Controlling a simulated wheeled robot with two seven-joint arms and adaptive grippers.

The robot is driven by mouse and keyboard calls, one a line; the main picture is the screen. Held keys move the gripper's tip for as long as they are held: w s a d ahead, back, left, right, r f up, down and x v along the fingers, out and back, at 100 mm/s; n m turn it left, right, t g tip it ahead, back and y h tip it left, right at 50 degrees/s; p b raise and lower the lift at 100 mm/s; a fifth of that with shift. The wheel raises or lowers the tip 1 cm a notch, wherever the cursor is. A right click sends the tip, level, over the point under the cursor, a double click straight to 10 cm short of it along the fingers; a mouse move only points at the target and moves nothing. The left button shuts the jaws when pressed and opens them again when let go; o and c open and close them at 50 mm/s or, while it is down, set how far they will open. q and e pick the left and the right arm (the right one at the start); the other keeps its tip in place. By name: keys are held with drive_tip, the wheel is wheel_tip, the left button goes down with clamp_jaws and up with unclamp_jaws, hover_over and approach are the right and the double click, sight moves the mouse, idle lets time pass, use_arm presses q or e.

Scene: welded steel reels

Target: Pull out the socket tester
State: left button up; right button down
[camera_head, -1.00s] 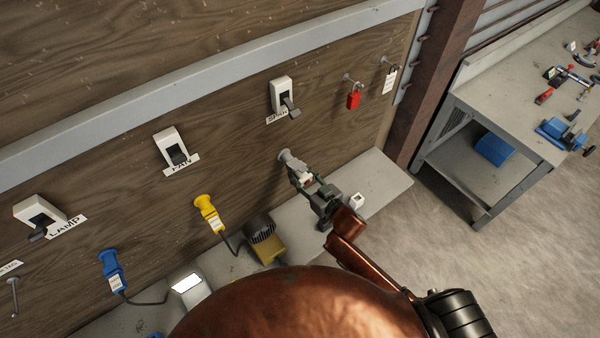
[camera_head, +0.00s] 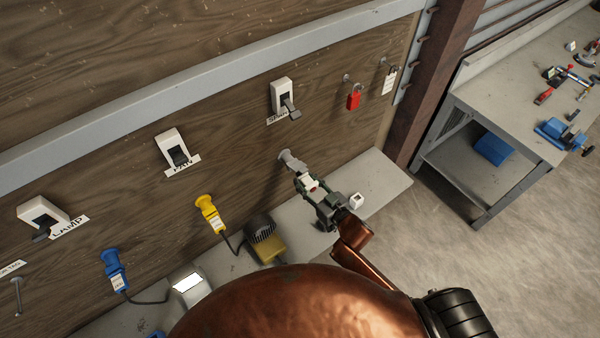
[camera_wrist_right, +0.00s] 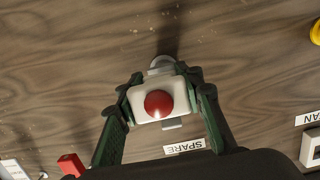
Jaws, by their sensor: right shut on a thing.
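The socket tester (camera_head: 311,184) is a small white block with a red dome. In the right wrist view the tester (camera_wrist_right: 137,106) sits between the fingers of my right gripper (camera_wrist_right: 161,92), which is shut on it. In the head view my right gripper (camera_head: 306,181) is in front of the grey round socket (camera_head: 286,155) on the wooden panel. The socket also shows behind the tester in the wrist view (camera_wrist_right: 161,63). A grey part spans from socket to tester; whether the plug is still seated, I cannot tell. My left gripper is not in view.
Switches marked LAMP (camera_head: 42,214), FAN (camera_head: 171,145) and SPARE (camera_head: 282,95) are above the sockets. A yellow plug (camera_head: 210,213) and blue plug (camera_head: 114,270) are to the left. A red padlock (camera_head: 354,99) hangs at right. A grey shelf (camera_head: 378,178) runs below.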

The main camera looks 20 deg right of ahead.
drive_tip(key=shift+f+p+v, duration=0.2)
drive_tip(key=shift+v, duration=0.65)
drive_tip(key=shift+f+p+v, duration=0.15)
drive_tip(key=shift+v, duration=0.65)
drive_tip(key=shift+f+p+v, duration=0.2)
drive_tip(key=shift+v, duration=0.65)
drive_tip(key=shift+s, duration=0.1)
